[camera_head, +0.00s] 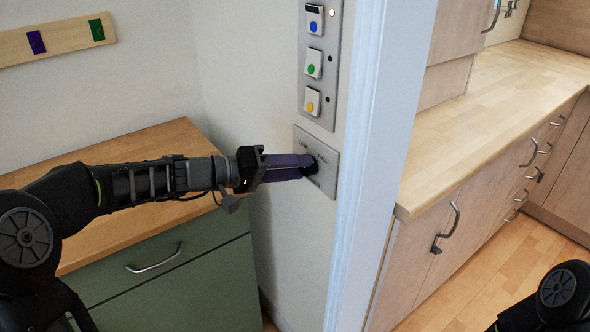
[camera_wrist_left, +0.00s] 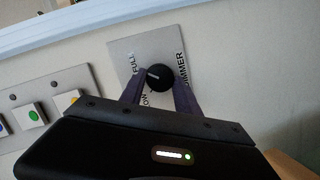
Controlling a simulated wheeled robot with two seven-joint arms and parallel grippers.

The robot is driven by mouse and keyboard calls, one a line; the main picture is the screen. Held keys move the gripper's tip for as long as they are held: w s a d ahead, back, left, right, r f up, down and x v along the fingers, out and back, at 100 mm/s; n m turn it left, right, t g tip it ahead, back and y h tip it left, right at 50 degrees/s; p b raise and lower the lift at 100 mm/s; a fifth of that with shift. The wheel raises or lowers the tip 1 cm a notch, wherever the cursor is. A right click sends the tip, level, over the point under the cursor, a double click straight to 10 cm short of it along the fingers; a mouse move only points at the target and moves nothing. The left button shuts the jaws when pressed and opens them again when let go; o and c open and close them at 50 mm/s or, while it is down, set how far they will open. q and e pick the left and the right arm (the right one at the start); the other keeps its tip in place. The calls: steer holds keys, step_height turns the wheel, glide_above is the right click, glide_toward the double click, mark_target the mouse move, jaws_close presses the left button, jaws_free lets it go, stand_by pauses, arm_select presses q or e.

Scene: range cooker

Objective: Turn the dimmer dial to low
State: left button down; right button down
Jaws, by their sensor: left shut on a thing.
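The dimmer dial is a round black knob (camera_wrist_left: 155,76) with a white mark, on a square grey plate (camera_wrist_left: 118,47) on the wall. The plate reads FULL, DIMMER and a partly covered word ending in "OW". The white mark points toward the left side, but I cannot tell exactly which label it meets. In the head view the plate (camera_head: 328,178) is below the switch panel, and the dial is mostly hidden by the fingers. My left gripper (camera_head: 304,164) reaches in from the left, its purple fingers shut on either side of the dial. My right gripper is out of view.
A switch panel (camera_head: 331,85) with blue, green and yellow buttons is just above the plate. A white door frame (camera_head: 378,130) stands close to its right. A green cabinet with a wooden top (camera_head: 150,145) is below my left arm. A wooden counter (camera_head: 480,120) is at right.

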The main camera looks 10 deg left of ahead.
arm_select(q)
steer(key=n+b, duration=0.1)
steer(key=n+h+b, duration=0.1)
steer(key=n, duration=0.1)
steer(key=shift+f+b, duration=0.35)
steer(key=shift+b, duration=0.05)
steer(key=n+b, duration=0.1)
steer(key=n, duration=0.1)
steer(key=n+h+b, duration=0.1)
steer(key=n, duration=0.1)
steer(key=shift+a+f+h, duration=0.1)
steer(key=shift+h, duration=0.2)
steer(key=n, duration=0.2)
steer(key=n+t, duration=0.1)
steer(key=n, duration=0.1)
steer(key=shift+f+t+h+b, duration=0.1)
steer(key=shift+t+h+b, duration=0.2)
steer(key=shift+b, duration=0.05)
steer(key=n+t, duration=0.1)
steer(key=n, duration=0.4)
steer(key=shift+n+t, duration=0.3)
steer(key=shift+t, duration=0.1)
steer(key=shift+f, duration=0.1)
steer(key=c, duration=0.9)
jaws_free()
steer(key=v, duration=0.7)
steer(key=shift+s+a+f, duration=0.15)
steer(key=shift+s+a, duration=0.05)
steer(key=shift+s, duration=0.05)
